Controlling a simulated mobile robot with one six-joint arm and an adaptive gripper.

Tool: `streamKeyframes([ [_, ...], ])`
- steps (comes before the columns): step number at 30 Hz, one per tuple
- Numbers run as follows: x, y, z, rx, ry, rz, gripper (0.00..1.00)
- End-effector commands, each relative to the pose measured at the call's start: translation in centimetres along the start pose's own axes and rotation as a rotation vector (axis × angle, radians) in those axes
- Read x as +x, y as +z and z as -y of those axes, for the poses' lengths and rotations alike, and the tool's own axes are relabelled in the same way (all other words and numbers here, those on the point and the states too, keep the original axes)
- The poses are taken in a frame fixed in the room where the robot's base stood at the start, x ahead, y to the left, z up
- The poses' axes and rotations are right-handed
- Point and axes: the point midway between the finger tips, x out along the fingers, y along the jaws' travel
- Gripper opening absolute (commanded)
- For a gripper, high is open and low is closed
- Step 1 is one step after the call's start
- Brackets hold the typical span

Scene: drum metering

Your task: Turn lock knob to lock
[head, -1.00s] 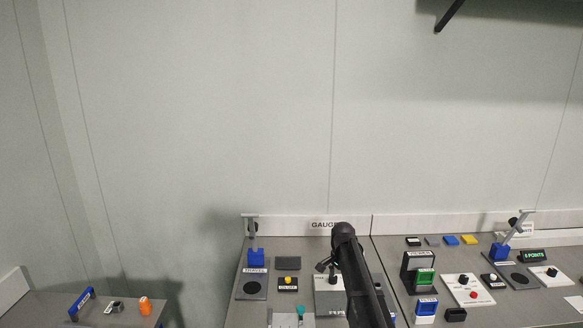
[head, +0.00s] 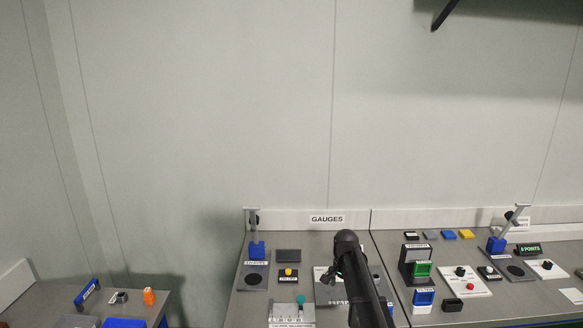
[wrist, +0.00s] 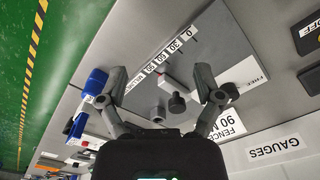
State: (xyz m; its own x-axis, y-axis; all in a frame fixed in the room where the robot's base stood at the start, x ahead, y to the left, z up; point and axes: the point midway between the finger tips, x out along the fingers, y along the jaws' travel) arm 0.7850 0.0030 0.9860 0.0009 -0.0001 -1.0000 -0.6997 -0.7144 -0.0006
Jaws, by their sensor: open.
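My gripper (wrist: 161,74) is open, with one finger on each side of the knob and cylinder. Neither finger visibly touches the knob. In the head view my gripper (head: 335,276) is small and dark over the plate (head: 322,292), and my arm hides part of it.
A GAUGES sign (head: 327,219) is on the low back ledge.

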Motion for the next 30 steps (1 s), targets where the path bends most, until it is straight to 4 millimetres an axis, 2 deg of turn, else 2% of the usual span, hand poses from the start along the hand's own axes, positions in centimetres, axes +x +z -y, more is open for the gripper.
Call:
streamKeyframes([
  [1, 0.5, 0.9, -1.0, -0.022, 0.0, 0.0, 0.84],
  [8, 2.0, 4.4, -4.5, -0.168, 0.0, 0.0, 0.84],
  [15, 4.7, 10.7, -10.8, -0.432, 0.0, 0.0, 0.84],
  [21, 6.5, 15.2, -15.3, -0.642, 0.0, 0.0, 0.84],
  [25, 7.1, 16.9, -16.9, -0.729, 0.0, 0.0, 0.84],
  [30, 7.2, 17.6, -17.6, -0.775, 0.0, 0.0, 0.84],
])
